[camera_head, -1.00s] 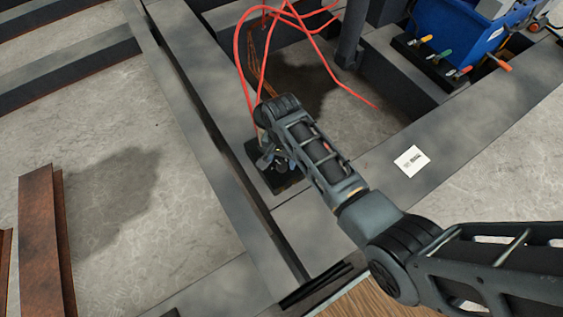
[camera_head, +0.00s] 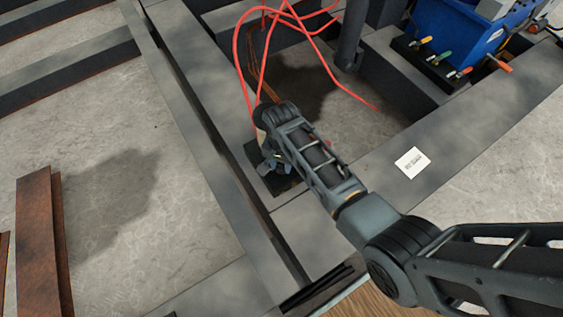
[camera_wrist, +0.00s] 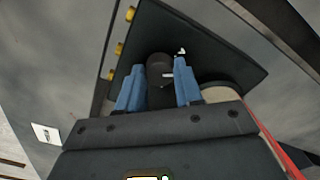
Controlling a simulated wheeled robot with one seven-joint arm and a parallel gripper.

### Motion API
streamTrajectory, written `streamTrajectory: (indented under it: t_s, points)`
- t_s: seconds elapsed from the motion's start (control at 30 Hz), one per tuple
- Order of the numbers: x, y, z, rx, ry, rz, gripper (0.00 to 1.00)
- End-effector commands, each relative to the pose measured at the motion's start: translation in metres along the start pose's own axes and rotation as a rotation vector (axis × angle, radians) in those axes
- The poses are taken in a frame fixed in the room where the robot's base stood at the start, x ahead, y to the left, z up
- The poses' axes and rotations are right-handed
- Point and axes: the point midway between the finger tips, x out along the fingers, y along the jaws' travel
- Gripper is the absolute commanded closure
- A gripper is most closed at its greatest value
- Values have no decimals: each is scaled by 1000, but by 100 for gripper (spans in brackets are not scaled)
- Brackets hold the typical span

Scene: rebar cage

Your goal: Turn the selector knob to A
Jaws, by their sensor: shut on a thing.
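The selector knob (camera_wrist: 159,68) is dark and round, on a black panel (camera_wrist: 210,50) in the wrist view. A pale line shows on the knob's right side. A small white mark is on the panel just above and right of the knob; I cannot read it. My gripper (camera_wrist: 157,84) has its two blue fingers on either side of the knob, shut on it. In the head view my gripper (camera_head: 271,163) is over the black panel (camera_head: 287,187), and my wrist hides the knob.
Red cables (camera_head: 241,75) loop close behind my wrist. A white label (camera_head: 412,162) lies on the grey beam. A rusty beam (camera_head: 38,240) is at left.

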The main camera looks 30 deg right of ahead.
Motion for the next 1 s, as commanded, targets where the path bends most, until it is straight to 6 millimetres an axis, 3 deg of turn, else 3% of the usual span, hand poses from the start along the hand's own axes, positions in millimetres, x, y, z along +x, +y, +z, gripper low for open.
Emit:
streamTrajectory:
  t_s: [0.13,0.47,1.0]
  points:
    - [0,0,0,0,0,1,96]
    - [-2,0,0,-66,0,0,96]
    - [-1,0,0,-418,-1,1,96]
